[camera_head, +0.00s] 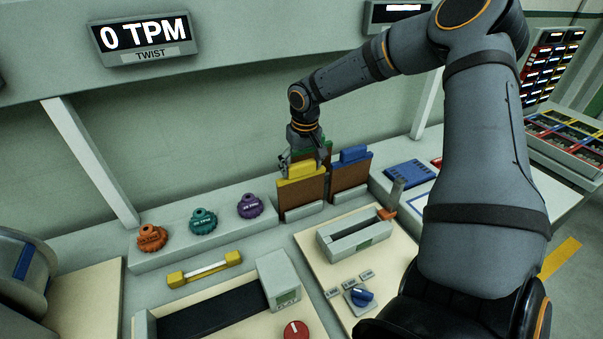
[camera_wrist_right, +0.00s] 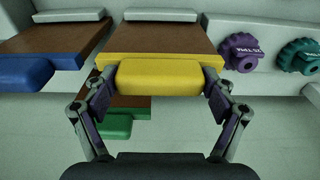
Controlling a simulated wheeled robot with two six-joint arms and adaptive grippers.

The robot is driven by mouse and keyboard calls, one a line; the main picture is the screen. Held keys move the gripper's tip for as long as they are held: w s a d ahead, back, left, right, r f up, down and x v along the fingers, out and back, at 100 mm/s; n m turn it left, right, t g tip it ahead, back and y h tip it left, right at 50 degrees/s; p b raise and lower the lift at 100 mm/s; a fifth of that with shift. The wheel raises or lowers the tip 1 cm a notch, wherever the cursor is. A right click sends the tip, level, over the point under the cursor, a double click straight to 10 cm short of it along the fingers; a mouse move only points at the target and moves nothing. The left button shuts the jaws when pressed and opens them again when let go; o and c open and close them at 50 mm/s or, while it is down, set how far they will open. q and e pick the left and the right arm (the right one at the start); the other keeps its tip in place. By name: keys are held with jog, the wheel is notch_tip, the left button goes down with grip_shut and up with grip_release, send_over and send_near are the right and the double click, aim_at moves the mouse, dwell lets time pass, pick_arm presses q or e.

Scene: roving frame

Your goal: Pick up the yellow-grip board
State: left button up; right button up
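The yellow-grip board (camera_head: 300,192) is a brown board with a yellow grip along its top, standing upright in a pale holder. In the wrist view, its yellow grip (camera_wrist_right: 158,77) faces the camera. My right gripper (camera_head: 304,160) is just above it. In the wrist view, the right gripper's fingers (camera_wrist_right: 158,90) are spread, one at each side of the yellow grip, with a narrow gap seen at each side. The gripper is open. My left gripper is not in view.
A blue-grip board (camera_head: 350,175) stands close on the right, and a green-grip board (camera_wrist_right: 116,125) stands behind. Orange, teal (camera_head: 203,221) and purple (camera_head: 249,205) knobs sit on the ledge to the left. A slotted grey block (camera_head: 357,240) stands in front.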

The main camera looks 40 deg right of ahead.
jog(key=c, duration=0.8)
jog(key=shift+c, duration=0.2)
